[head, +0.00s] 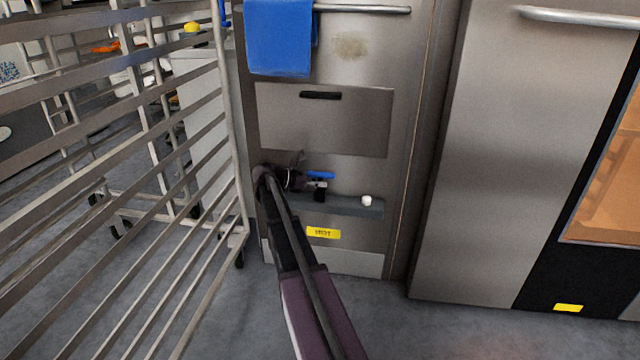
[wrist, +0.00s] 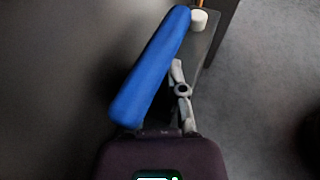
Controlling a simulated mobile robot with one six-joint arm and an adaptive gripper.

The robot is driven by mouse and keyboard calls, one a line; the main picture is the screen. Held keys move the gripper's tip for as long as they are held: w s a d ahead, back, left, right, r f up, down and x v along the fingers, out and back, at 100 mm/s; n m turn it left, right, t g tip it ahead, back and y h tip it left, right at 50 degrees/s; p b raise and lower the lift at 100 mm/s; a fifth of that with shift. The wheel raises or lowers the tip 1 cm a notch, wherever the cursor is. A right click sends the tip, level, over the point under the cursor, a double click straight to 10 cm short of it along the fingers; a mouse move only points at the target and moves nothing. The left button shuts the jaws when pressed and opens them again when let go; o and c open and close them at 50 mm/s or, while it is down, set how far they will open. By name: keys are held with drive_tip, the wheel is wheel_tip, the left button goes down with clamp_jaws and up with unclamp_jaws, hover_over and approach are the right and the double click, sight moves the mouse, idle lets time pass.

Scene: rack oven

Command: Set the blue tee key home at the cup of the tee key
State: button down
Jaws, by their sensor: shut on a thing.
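The blue tee key shows as a blue bar (head: 321,175) in front of the steel oven panel. In the wrist view its long blue bar (wrist: 152,70) runs diagonally up to the right. My gripper (head: 312,185) is shut on the tee key, above the grey ledge (head: 345,207). In the wrist view the grey fingers of my gripper (wrist: 180,88) show beside the bar, and the gripped part is hidden under it. A small white round piece (head: 367,200) stands on the ledge to the right; it also shows in the wrist view (wrist: 198,20). I cannot tell whether it is the cup.
A steel rack (head: 232,130) stands close on the left of my arm. A blue cloth (head: 279,38) hangs from the handle bar (head: 365,9) above. A yellow label (head: 323,233) is below the ledge. The floor in front is clear.

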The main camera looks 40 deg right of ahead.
idle(0.3)
drive_tip(key=c, duration=0.6)
unclamp_jaws()
drive_tip(key=s+a+r+m+t+y+p, duration=0.3)
drive_tip(key=s+a+p, duration=0.35)
drive_tip(key=a, duration=0.85)
drive_tip(key=s+a+r+m+t+y+p, duration=0.15)
drive_tip(key=s+a+m+y+p, duration=0.55)
drive_tip(key=a, duration=0.7)
drive_tip(key=s+a+r+m+t+y+p, duration=0.25)
drive_tip(key=a+p, duration=0.55)
drive_tip(key=a, duration=0.7)
drive_tip(key=shift+m+g+y, duration=0.25)
drive_tip(key=shift+g+y, duration=0.1)
drive_tip(key=shift+g, duration=0.05)
drive_tip(key=r+p, duration=2.4)
drive_tip(key=r, duration=0.1)
drive_tip(key=r+p, duration=1.2)
drive_tip(key=r, duration=0.1)
drive_tip(key=shift+s+d+p, duration=0.1)
drive_tip(key=shift+s+p, duration=0.2)
drive_tip(key=shift+s, duration=0.05)
drive_tip(key=shift+f, duration=0.1)
